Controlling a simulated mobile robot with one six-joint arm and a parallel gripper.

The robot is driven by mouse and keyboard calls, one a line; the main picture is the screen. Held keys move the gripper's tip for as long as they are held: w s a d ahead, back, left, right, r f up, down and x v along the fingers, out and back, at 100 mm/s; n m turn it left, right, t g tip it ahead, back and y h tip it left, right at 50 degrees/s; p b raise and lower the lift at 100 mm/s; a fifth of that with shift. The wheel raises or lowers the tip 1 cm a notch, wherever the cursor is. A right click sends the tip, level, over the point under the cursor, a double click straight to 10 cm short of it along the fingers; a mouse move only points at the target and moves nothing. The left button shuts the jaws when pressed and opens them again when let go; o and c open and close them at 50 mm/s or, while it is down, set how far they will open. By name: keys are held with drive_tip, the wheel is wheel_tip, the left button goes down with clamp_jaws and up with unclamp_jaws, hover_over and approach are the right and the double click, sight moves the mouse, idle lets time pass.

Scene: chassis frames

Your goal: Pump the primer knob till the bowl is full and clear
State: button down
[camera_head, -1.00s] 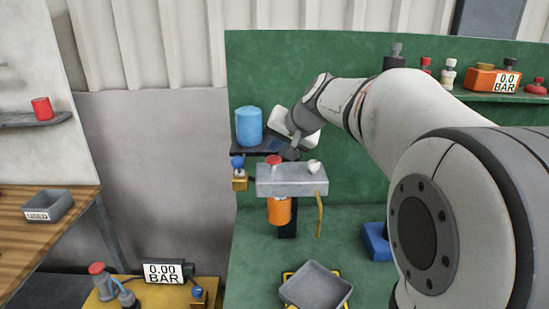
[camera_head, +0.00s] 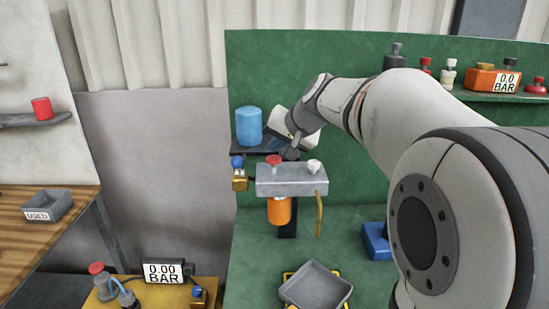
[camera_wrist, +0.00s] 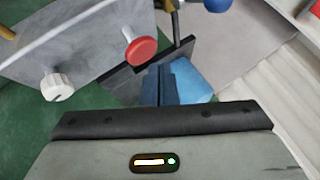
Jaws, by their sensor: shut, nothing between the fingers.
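The grey filter head (camera_head: 291,180) carries a red mushroom knob (camera_head: 274,160) at its left and a white knob (camera_head: 314,166) at its right. An orange bowl (camera_head: 279,211) hangs beneath; whether its contents are clear cannot be told. My gripper (camera_head: 290,154) is shut and empty, just behind and right of the red knob. In the wrist view, the shut fingers (camera_wrist: 162,72) point beside the red knob (camera_wrist: 141,50), seemingly apart from it. The white knob (camera_wrist: 57,87) is farther left there.
A blue cylinder (camera_head: 249,126) stands on a dark shelf behind the head. A blue-knobbed brass valve (camera_head: 239,174) is at its left. A yellow-green hose (camera_head: 319,213) hangs at the right. A grey tray (camera_head: 315,286) sits below. A gauge (camera_head: 164,272) reads 0.00 BAR.

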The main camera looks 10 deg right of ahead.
sight(276, 159)
drive_tip(key=shift+f+b, duration=0.4)
drive_tip(key=shift+b, duration=0.05)
drive_tip(key=shift+f+b, duration=0.95)
drive_tip(key=shift+f, duration=0.1)
idle(0.8)
drive_tip(key=shift+r, duration=0.2)
drive_tip(key=shift+r+p, duration=1)
drive_tip(key=shift+r, duration=0.3)
wheel_tip(276, 159, up, 5)
drive_tip(key=p, duration=0.3)
drive_tip(key=shift+p, duration=0.3)
